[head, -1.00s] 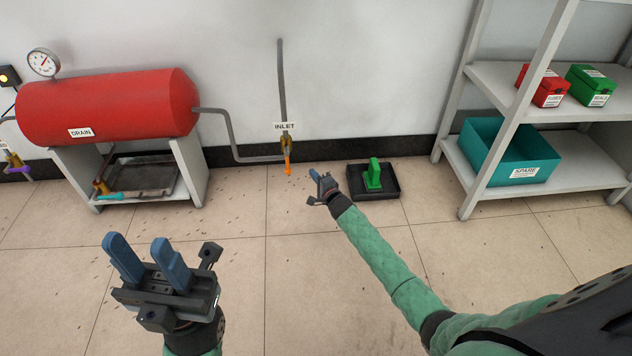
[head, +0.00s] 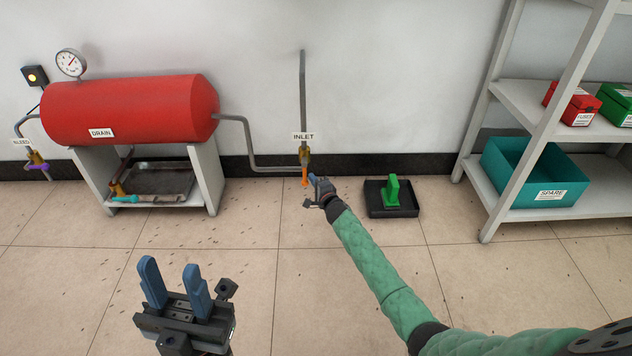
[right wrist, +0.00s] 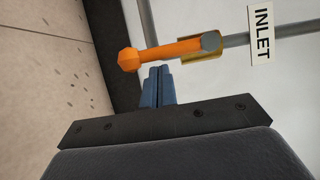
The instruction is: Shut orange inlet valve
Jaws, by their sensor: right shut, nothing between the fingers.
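The orange inlet valve handle (head: 305,177) hangs down from its brass body (head: 305,158) under the INLET label (head: 303,136). In the right wrist view the orange handle (right wrist: 165,51) lies across the picture, with its knob end to the left and the brass body (right wrist: 206,45) at its other end. My right gripper (head: 313,180) is shut and empty, close beside the handle. In the right wrist view its blue fingertips (right wrist: 158,72) are together just below the handle; I cannot tell whether they touch it. My left gripper (head: 174,272) is open and empty, low over the floor at left.
A red tank (head: 130,108) on a stand is at left, with DRAIN and BLEED valves near it. A black tray (head: 391,210) with a green block (head: 391,190) stands right of the valve. A shelf (head: 520,105) is further right.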

